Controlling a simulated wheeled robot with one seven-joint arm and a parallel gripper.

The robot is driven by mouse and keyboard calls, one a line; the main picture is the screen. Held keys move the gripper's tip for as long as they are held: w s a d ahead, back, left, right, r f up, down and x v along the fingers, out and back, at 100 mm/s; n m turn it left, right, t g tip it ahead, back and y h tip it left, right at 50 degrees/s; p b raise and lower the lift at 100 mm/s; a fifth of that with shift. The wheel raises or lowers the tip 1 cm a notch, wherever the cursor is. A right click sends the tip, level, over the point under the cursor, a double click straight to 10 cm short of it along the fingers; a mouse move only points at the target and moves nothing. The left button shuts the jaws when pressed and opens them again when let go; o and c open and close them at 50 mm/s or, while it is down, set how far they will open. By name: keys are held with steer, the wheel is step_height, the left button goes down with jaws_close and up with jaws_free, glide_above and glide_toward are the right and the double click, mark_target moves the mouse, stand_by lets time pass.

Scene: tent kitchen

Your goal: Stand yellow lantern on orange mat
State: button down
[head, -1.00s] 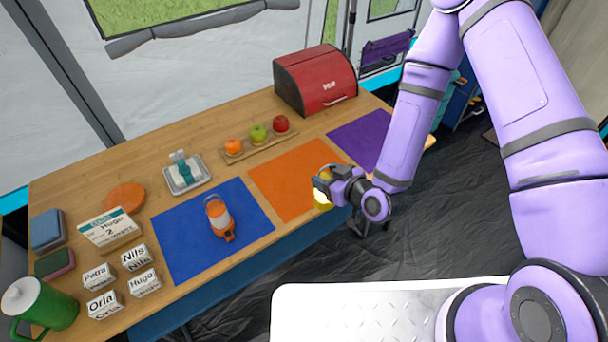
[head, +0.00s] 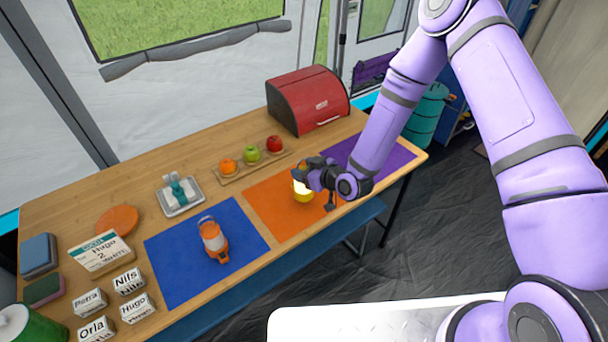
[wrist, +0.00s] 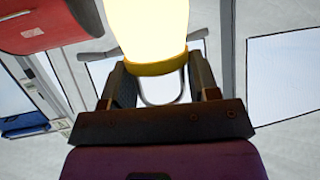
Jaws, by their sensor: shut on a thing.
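The yellow lantern (head: 303,195) is in my gripper (head: 308,180), over the orange mat (head: 268,205) in the head view. Its yellow base shows below the fingers, and the gripper hides part of it. I cannot tell whether the base touches the mat. In the wrist view the lantern's glowing body and yellow band (wrist: 157,66) sit between the two fingers, which are shut on it. The orange mat lies flat on the table between a blue mat and a purple mat; my gripper covers part of its right side.
An orange lantern (head: 214,241) stands on the blue mat (head: 172,262). The purple mat (head: 395,153) lies to the right. A fruit board (head: 232,180) and a red bread box (head: 306,101) are behind. Name blocks and a card stand at the left.

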steer(key=shift+w, duration=0.45)
steer(key=shift+w+f, duration=0.2)
steer(key=shift+w, duration=0.05)
steer(key=shift+f, duration=1.6)
steer(key=shift+c, duration=1.8)
jaws_free()
steer(key=shift+f, duration=0.1)
steer(key=v, duration=1.2)
